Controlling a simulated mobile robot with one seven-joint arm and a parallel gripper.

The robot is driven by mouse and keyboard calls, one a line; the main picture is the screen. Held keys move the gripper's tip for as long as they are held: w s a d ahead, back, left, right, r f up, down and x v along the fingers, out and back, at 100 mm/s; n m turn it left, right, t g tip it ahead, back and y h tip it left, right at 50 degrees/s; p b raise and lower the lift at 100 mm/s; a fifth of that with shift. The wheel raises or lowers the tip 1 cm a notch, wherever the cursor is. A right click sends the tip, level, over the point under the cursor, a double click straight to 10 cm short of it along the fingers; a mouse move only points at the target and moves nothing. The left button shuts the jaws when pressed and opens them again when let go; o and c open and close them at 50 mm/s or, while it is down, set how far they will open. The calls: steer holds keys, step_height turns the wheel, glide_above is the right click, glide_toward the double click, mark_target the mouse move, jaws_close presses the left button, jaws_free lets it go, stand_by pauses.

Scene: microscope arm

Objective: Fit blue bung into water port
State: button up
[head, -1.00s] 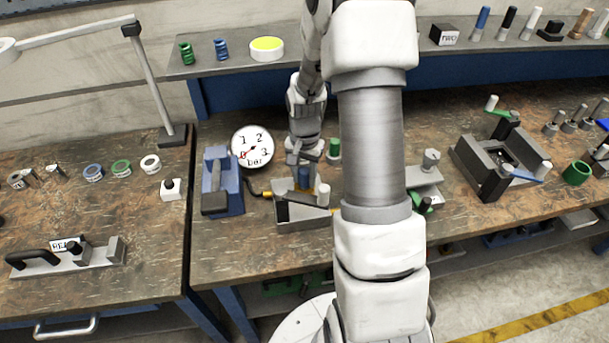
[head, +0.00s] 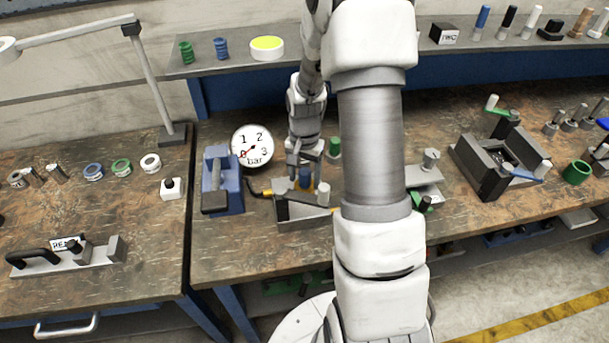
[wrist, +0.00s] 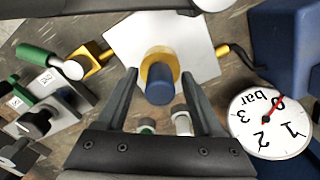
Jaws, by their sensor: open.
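The blue bung (wrist: 161,88) stands in the round brass-coloured water port (wrist: 158,62) on a pale block (wrist: 190,37) in the wrist view. Its blue upper part sticks out above the brass ring; how deep it sits is hidden. In the head view the bung (head: 305,180) shows at the grey fixture (head: 290,221), just below my gripper (head: 305,182). In the wrist view my gripper (wrist: 168,82) is open, with one finger on each side of the bung and visible gaps between.
A round pressure gauge (head: 252,147) and a blue pump-like unit (head: 222,180) stand left of the fixture. A green-topped part (head: 334,147) is close behind on the right. A yellow fitting with a black hose (head: 258,190) joins the fixture's left side.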

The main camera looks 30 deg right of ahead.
step_height(320, 180, up, 12)
steer(key=shift+f, duration=0.2)
steer(key=s+a+r+n+t, duration=0.2)
steer(key=s+a+r+n, duration=0.3)
steer(key=r, duration=0.5)
steer(key=s+a+r+n+t, duration=0.1)
steer(key=s+a+r+n, duration=0.1)
steer(key=s, duration=0.5)
steer(key=s+a+r+n+t, duration=0.2)
steer(key=s+a+r, duration=0.1)
steer(key=s+a, duration=0.2)
steer(key=shift+s+r+n+t, duration=0.2)
steer(key=shift+s+n+t, duration=0.15)
steer(key=shift+s, duration=0.5)
